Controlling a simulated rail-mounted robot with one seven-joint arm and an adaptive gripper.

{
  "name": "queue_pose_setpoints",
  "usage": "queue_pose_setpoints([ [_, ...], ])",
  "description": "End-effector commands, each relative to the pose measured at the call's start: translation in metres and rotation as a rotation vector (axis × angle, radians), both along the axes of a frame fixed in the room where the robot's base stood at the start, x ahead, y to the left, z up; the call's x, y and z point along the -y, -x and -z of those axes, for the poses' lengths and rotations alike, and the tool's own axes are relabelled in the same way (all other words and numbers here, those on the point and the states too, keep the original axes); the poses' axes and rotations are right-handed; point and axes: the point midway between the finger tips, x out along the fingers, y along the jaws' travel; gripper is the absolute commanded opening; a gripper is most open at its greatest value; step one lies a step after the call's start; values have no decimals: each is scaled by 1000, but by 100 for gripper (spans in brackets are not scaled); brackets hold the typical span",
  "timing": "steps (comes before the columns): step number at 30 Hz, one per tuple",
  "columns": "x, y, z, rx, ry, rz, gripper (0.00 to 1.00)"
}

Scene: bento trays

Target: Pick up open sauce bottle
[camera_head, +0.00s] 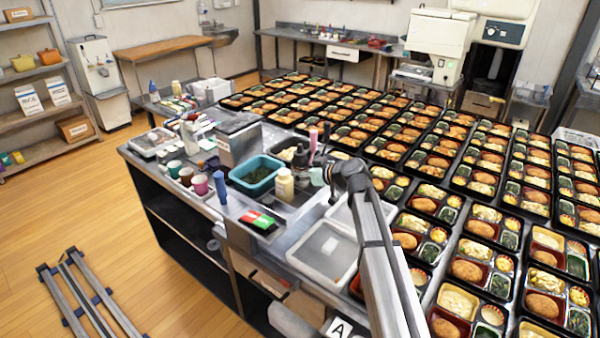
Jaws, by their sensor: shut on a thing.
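My arm reaches up from the bottom edge in the head view, and my gripper (327,173) is at the far end of the steel counter. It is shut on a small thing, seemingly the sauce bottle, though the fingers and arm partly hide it. A pale piece (317,177) shows at the gripper's left side. A dark bottle (300,162) stands just left of it, and a pink-topped bottle (313,138) is behind. A cream bottle with a yellowish cap (284,186) stands nearer, beside the teal bin. Whether any bottle is open is too small to tell.
A teal bin (235,172), a grey box (222,148), cups and a blue bottle (220,188) crowd the counter's left. Rows of filled bento trays (447,228) cover the table to the right.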

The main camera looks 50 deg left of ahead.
Motion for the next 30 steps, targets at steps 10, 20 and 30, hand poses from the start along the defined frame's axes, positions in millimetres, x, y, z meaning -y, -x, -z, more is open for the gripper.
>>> queue_pose_setpoints([
  [10, 0, -1, -18, 1, -1, 1, 33],
  [20, -1, -1, -83, 2, -4, 0, 33],
  [30, -2, -1, -165, 2, -2, 0, 33],
])
